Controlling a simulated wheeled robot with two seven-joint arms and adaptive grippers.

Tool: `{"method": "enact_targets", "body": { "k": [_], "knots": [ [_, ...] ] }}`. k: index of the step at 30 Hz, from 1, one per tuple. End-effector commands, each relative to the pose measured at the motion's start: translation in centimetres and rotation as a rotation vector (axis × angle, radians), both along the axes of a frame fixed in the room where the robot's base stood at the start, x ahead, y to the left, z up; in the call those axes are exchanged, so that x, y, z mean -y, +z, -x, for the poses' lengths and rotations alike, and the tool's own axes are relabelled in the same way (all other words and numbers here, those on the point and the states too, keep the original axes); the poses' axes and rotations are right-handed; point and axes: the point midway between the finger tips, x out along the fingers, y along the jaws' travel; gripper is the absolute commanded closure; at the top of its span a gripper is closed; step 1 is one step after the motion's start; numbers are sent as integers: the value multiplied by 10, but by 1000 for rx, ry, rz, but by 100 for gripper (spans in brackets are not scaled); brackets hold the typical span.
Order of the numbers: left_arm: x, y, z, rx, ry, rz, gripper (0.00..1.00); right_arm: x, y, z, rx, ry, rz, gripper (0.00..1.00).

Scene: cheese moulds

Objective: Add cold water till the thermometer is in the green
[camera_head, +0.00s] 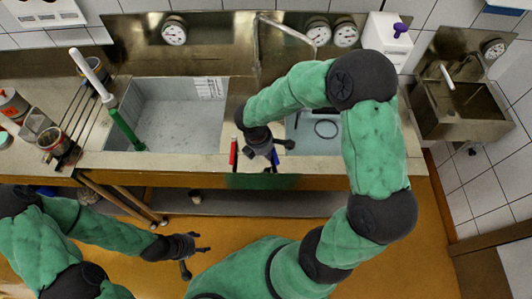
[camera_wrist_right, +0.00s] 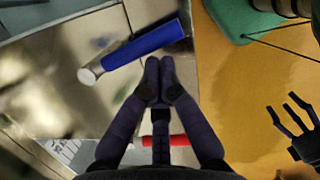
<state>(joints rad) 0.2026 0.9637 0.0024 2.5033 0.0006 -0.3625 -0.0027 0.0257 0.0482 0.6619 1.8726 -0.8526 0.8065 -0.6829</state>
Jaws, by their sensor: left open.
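A blue handle (camera_head: 275,157) and a red handle (camera_head: 233,152) stick out at the front of the counter. The wrist view shows the blue handle (camera_wrist_right: 145,50) just beyond my right fingertips and the red handle (camera_wrist_right: 165,140) behind the fingers. My right gripper (camera_head: 280,154) is over the counter edge; in the wrist view its fingertips (camera_wrist_right: 159,67) meet with nothing between them. My left gripper (camera_head: 196,256) is open and empty, low over the floor. Round dials (camera_head: 174,30) (camera_head: 318,30) (camera_head: 346,32) are on the back wall; their readings are too small to tell.
A grey basin (camera_head: 180,110) is at left; another (camera_head: 325,130) is partly hidden by my right arm. A metal tap pipe (camera_head: 256,50) rises behind. A white-and-green stick (camera_head: 100,80) leans over the left basin. A white box (camera_head: 388,38) and small sink (camera_head: 455,108) stand right.

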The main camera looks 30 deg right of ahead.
Motion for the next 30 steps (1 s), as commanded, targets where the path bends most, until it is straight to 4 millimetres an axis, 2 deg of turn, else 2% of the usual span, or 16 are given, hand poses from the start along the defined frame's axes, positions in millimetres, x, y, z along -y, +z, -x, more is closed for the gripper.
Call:
{"method": "enact_targets", "body": {
  "k": [17, 30],
  "knots": [
    [0, 8, 0, 0, 0, 0, 41, 13, 1, 8, -2, 165, 0, 100],
    [0, 25, 0, 0, 0, 0, 41, 45, 2, 18, -3, 555, 0, 100]
  ]
}}
